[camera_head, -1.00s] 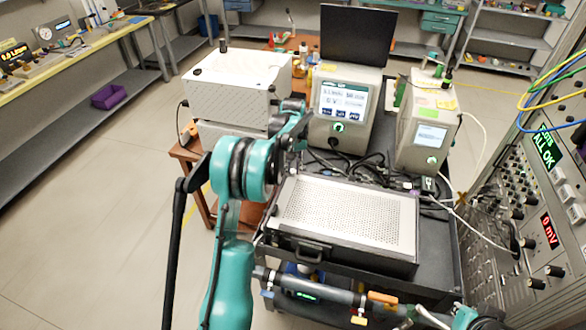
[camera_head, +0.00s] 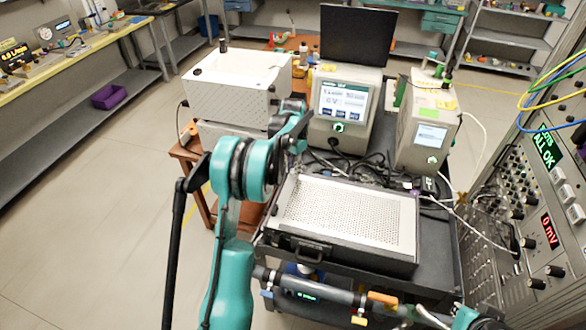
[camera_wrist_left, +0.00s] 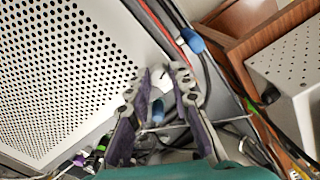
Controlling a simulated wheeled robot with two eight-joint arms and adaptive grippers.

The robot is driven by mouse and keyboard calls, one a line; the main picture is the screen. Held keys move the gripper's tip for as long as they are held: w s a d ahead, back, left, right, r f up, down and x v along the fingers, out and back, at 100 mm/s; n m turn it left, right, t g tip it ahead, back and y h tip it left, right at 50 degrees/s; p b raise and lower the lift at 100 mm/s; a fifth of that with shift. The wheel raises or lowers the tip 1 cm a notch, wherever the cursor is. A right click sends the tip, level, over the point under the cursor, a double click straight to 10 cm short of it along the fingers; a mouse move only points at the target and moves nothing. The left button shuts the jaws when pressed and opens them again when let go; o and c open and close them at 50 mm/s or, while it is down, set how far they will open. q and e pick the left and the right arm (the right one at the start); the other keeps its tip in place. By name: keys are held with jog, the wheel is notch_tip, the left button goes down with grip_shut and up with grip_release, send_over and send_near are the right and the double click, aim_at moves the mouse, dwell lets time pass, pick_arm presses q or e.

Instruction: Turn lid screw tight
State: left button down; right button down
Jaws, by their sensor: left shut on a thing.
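The perforated metal lid (camera_head: 345,215) covers a dark case with a black handle on the cart. In the left wrist view the perforated lid (camera_wrist_left: 60,75) fills the left side. My left gripper (camera_head: 297,148) is at the lid's back left corner, pointing down. In the left wrist view my left gripper (camera_wrist_left: 168,75) has its fingertips close together at the lid's corner. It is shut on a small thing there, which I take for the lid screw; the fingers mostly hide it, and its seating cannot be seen. My right gripper is not in view.
A white box (camera_head: 237,85) stands behind left. An instrument with a screen (camera_head: 342,100) and a smaller unit (camera_head: 425,125) stand behind the lid. Cables (camera_head: 365,165) lie between them. A rack panel (camera_head: 545,200) is at the right. Open floor (camera_head: 95,200) lies left.

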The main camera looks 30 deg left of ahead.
pick_arm(q)
jog(key=shift+m, duration=1.2)
jog(key=c, duration=1.3)
grip_release()
jog(key=shift+c, duration=0.2)
jog(key=shift+r, duration=0.1)
notch_tip(320, 180, up, 12)
